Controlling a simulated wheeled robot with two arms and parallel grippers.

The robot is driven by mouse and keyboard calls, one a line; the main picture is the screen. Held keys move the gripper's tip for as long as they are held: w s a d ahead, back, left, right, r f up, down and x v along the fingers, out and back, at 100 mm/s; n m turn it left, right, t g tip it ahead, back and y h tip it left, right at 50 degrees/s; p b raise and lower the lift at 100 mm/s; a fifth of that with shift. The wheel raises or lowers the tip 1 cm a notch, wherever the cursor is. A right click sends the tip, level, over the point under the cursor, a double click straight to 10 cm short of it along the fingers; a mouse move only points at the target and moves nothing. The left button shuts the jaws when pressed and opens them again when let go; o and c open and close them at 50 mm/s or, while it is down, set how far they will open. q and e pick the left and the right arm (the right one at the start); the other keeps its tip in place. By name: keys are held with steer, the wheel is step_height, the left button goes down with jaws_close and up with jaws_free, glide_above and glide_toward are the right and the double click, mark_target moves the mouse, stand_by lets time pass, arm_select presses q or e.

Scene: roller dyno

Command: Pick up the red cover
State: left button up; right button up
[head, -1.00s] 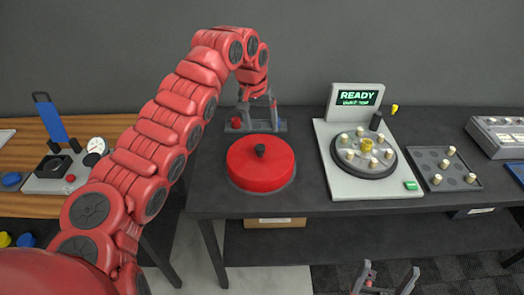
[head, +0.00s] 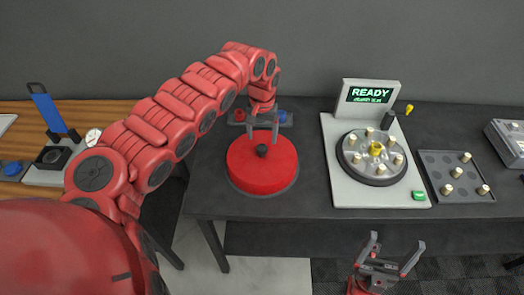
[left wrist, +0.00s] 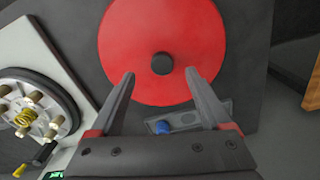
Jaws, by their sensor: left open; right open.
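The red cover (head: 262,175) is a round red disc with a black knob (head: 262,151) in its middle, lying on the dark table. It also shows in the left wrist view (left wrist: 190,25), where its knob (left wrist: 162,63) appears between and beyond the fingertips. My left gripper (head: 263,138) is open and empty, above the back part of the cover near the knob; its fingers show in the left wrist view (left wrist: 160,82). My right gripper (head: 397,257) is open and empty, low in front of the table's front edge.
A grey device with a READY screen (head: 370,95) and a round plate of pegs stands right of the cover. A dark peg tray (head: 435,190) lies further right. A grey holder with a blue knob (head: 284,117) is behind the cover. A wooden table (head: 20,125) stands left.

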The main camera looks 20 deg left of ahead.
mark_target(262, 147)
arm_select(q)
steer(key=shift+f, duration=0.9)
steer(key=shift+f+p, duration=0.2)
steer(key=shift+p, duration=0.15)
steer(key=f, duration=0.1)
steer(key=f+p, duration=0.2)
steer(key=f, duration=0.1)
steer(key=shift+w, duration=0.3)
steer(key=shift+a+f, duration=0.15)
steer(key=shift+f, duration=0.35)
jaws_close()
